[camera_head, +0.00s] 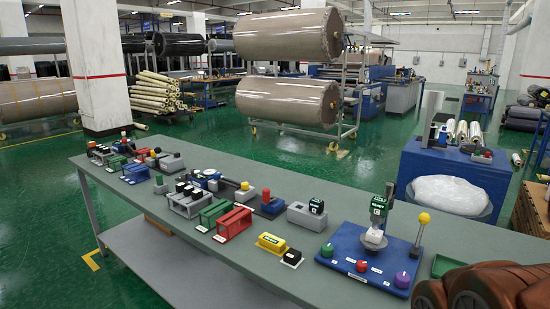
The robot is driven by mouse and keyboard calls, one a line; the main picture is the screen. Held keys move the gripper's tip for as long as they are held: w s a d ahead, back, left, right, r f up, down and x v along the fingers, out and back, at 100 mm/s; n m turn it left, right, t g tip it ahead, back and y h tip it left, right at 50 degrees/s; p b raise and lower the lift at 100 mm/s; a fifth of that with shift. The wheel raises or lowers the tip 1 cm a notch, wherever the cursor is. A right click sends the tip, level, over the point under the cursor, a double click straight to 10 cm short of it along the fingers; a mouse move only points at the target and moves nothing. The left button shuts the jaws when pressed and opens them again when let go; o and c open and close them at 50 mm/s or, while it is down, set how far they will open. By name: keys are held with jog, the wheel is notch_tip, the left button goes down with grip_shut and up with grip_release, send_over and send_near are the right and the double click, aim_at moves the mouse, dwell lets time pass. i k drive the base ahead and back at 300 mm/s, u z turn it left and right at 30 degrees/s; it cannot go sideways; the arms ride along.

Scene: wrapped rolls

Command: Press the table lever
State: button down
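A lever (419,234) with a grey metal stem and a yellow ball knob stands at the right end of a blue base (350,250). It leans slightly to the right. The base lies near the right end of a long grey-green table (300,262). In front of the lever, the base carries red, purple and green knobs, and behind them a small grey press-like device (380,215). Brown rounded parts of my arm fill the bottom right corner, close to the lever but apart from it in the picture. My gripper's fingers are not seen.
Several small devices, including red and green frames (234,223), a yellow block (271,242) and a grey box (307,215), line the table to the left. A blue stand with a white wrapped bundle (450,194) is behind the table. Green floor is open beyond.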

aim_at(425, 219)
jog(key=z, duration=0.05)
jog(key=k, duration=0.5)
jog(key=z, duration=1.25)
jog(key=i, duration=0.95)
jog(key=u, duration=1.7)
